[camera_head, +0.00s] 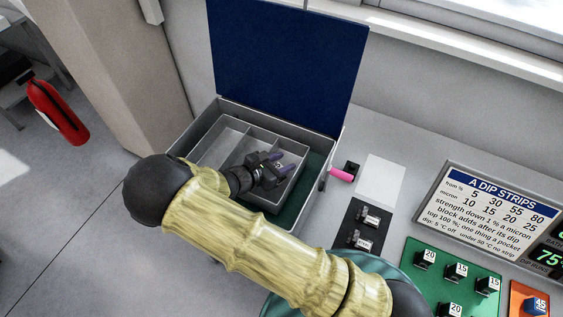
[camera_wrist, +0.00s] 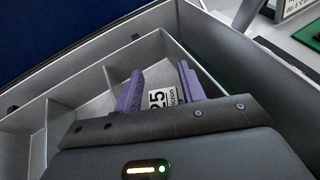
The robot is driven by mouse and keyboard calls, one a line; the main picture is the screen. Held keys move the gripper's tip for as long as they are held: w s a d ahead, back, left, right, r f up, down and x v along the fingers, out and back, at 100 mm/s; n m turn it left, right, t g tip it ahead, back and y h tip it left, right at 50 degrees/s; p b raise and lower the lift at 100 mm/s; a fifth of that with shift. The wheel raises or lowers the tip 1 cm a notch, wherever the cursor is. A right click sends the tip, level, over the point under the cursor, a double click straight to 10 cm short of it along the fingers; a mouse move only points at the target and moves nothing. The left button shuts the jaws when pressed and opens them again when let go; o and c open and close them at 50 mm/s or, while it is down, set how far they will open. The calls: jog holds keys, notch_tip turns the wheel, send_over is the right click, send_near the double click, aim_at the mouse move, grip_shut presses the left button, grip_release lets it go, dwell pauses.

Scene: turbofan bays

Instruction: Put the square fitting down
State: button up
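My gripper (camera_head: 281,164) is over the grey divided tray (camera_head: 216,147) inside the open box. Its two purple fingers are apart, and the wrist view also shows them (camera_wrist: 160,90) spread. Nothing is seen clamped between them. I cannot tell whether the label is on a fitting or on the tray floor. No square fitting can be made out for certain in the tray.
The box's blue lid (camera_head: 285,65) stands open behind. To the right are a pink handle (camera_head: 341,175), a black plate (camera_head: 362,228) with two metal pieces, a green board (camera_head: 440,268) with several numbered blocks, an orange board (camera_head: 517,303) and a sign (camera_head: 495,205). A pale sheet (camera_head: 381,181) lies clear.

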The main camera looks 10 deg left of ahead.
jog(key=shift+r+p, duration=0.3)
jog(key=shift+r, duration=0.25)
jog(key=shift+s+a+b, duration=0.25)
jog(key=shift+a+b, duration=0.05)
jog(key=shift+b, duration=0.1)
jog(key=b+v, duration=0.4)
jog(key=v, duration=0.7)
jog(key=shift+r, duration=0.1)
jog(key=shift+s, duration=0.25)
